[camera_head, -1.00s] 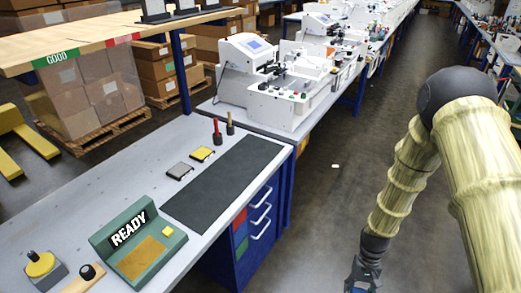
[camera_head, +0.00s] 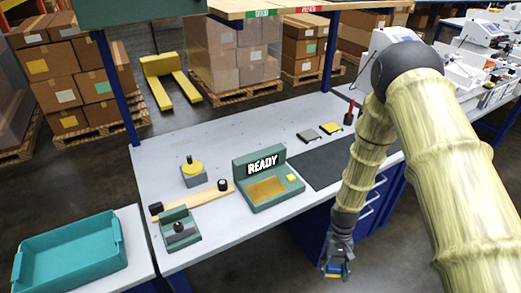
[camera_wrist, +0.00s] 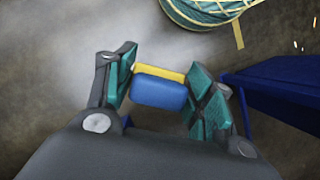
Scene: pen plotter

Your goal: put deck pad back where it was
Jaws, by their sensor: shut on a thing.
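My gripper (camera_head: 337,262) hangs low in front of the bench, off its front edge. It is shut on a small blue-and-yellow pad (camera_wrist: 158,95), which I take for the deck pad. In the wrist view the pad sits between the two teal-lined fingers, with its blue face towards the camera and a yellow layer behind it. In the head view the pad (camera_head: 336,270) shows small at the fingertips. A green machine with a READY sign (camera_head: 243,193) stands on the bench, up and left of my gripper. It has a tan recessed bed (camera_head: 267,188) and a small yellow button.
A dark mat (camera_head: 323,166) lies right of the machine, with a grey pad (camera_head: 308,135) and a yellow pad (camera_head: 326,129) behind it. A yellow-knobbed block (camera_head: 193,172), a wooden bar and a small green fixture (camera_head: 180,232) stand left. A teal tray (camera_head: 70,258) is at far left.

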